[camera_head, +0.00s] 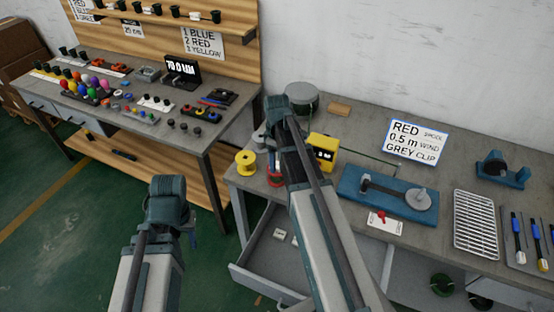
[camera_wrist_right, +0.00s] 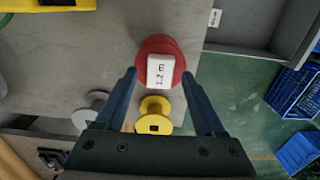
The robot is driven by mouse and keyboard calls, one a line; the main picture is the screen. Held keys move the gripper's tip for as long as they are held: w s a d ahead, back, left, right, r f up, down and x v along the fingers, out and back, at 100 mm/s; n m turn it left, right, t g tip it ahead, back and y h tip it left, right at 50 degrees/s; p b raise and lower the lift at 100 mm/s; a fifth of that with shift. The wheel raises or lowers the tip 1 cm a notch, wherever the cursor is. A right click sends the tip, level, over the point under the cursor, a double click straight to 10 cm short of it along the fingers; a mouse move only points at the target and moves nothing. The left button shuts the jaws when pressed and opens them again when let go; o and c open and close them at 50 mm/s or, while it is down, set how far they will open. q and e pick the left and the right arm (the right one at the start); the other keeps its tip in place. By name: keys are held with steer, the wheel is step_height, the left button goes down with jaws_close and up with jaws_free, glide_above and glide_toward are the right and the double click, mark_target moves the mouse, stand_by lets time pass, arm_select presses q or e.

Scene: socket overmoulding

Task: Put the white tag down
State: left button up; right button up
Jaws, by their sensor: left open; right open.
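A white tag (camera_wrist_right: 161,71) marked "1.2 m" lies flat on top of a red spool (camera_wrist_right: 172,48) in the right wrist view. My right gripper (camera_wrist_right: 159,74) is open, with one finger on each side of the tag and a gap to each. In the head view the red spool (camera_head: 275,179) shows beside my right arm on the bench, and the tag is hard to make out there. My left gripper (camera_head: 191,236) is open at the lower left of the head view, mostly hidden by its own arm, away from the spool.
A yellow spool (camera_head: 245,162) stands beside the red one. A yellow device (camera_head: 322,150) is to the right. An open drawer (camera_head: 262,278) below the bench edge holds small white tags (camera_head: 279,234). A blue fixture (camera_head: 388,196) and a red-marked card (camera_head: 384,223) lie further right.

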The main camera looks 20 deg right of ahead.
mark_target(277, 164)
step_height(277, 164, up, 13)
steer(key=p, duration=1.2)
steer(key=shift+p, duration=0.4)
steer(key=s+a+m, duration=0.2)
steer(key=s+a, duration=0.6)
steer(key=a, duration=0.3)
steer(key=s+a+m+h, duration=0.1)
steer(key=s+a+m, duration=0.1)
steer(key=s+a, duration=0.7)
steer(key=a, duration=0.3)
steer(key=shift+s+m, duration=0.15)
steer(key=shift+m, duration=0.15)
